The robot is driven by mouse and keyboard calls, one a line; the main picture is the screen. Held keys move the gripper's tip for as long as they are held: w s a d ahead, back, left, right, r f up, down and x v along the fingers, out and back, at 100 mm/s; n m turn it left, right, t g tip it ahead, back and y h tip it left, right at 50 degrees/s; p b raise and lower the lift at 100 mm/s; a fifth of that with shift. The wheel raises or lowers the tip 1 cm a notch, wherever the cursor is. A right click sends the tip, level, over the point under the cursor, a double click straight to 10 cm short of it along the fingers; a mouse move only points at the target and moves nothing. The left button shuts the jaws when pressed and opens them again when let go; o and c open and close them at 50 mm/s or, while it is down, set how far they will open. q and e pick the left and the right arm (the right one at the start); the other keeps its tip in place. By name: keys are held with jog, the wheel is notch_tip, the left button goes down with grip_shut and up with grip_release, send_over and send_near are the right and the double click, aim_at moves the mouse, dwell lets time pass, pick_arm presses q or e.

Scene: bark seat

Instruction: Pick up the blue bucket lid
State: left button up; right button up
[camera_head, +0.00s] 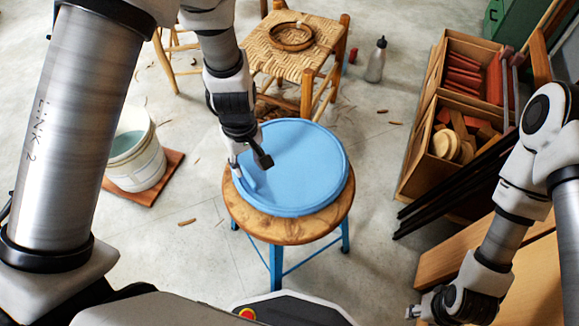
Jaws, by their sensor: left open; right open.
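The blue bucket lid (300,170) is a round, rimmed disc. It lies flat on a round wooden stool (310,232) with blue legs in the middle of the view. My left gripper (251,172) is over the lid's left part, pointing down, with its fingers apart. One finger is near the lid's left rim and the other is over its face. I cannot tell whether either touches the lid. My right gripper (413,312) is at the bottom right, open and empty, well away from the lid.
A white bucket (137,165) of greenish liquid stands on a brown board at left. A woven-seat stool (298,58) with a ring on it stands behind. A wooden crate (425,125) of blocks, dark rods (445,205) and planks fill the right. A bottle (376,62) stands at the back.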

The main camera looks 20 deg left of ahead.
aim_at(248, 176)
pick_arm(q)
jog(key=f, duration=0.1)
jog(key=f+b, duration=0.2)
jog(key=shift+s+a+f, duration=0.1)
jog(key=shift+s+f, duration=0.2)
jog(key=shift+f, duration=0.4)
jog(key=shift+r, duration=0.15)
grip_shut()
